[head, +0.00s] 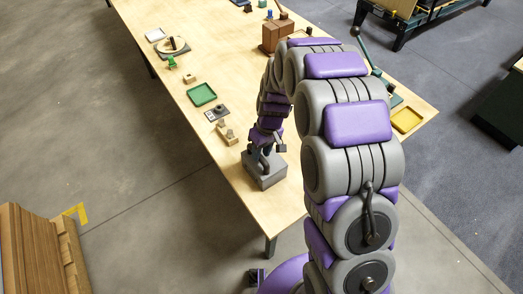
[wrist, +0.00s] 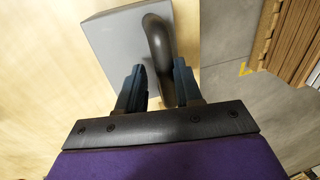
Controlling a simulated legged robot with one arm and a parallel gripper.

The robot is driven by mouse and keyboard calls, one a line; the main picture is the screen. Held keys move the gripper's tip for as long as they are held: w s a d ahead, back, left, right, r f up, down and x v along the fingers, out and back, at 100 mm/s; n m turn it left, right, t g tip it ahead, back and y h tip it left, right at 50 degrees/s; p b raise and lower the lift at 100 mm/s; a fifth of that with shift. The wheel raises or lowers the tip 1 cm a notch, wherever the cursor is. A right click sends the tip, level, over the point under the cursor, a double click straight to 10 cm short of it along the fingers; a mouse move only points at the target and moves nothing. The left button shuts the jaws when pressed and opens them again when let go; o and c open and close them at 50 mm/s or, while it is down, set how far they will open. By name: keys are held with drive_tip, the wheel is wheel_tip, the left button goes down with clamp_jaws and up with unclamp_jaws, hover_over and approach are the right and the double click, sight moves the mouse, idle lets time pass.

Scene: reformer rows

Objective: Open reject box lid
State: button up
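The reject box is a small grey box (head: 265,180) near the front edge of the wooden table, and its grey lid (wrist: 112,38) looks down flat on it. A dark curved handle (wrist: 160,45) stands up from the lid. My gripper (head: 266,148) is above the box at the handle. In the wrist view, my gripper (wrist: 160,72) has its two dark fingers apart, one on each side of the handle. A gap shows between the left finger and the handle; whether the right finger touches it, I cannot tell.
On the wooden table (head: 190,62), wooden blocks (head: 227,133), a green tray (head: 201,95) and a brown box (head: 275,35) stand beyond the reject box. A yellow tray (head: 406,120) is at the right corner. Slatted wood (head: 35,250) stands at lower left.

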drive_tip(key=shift+a, duration=0.45)
drive_tip(key=c, duration=0.6)
drive_tip(key=shift+d, duration=0.15)
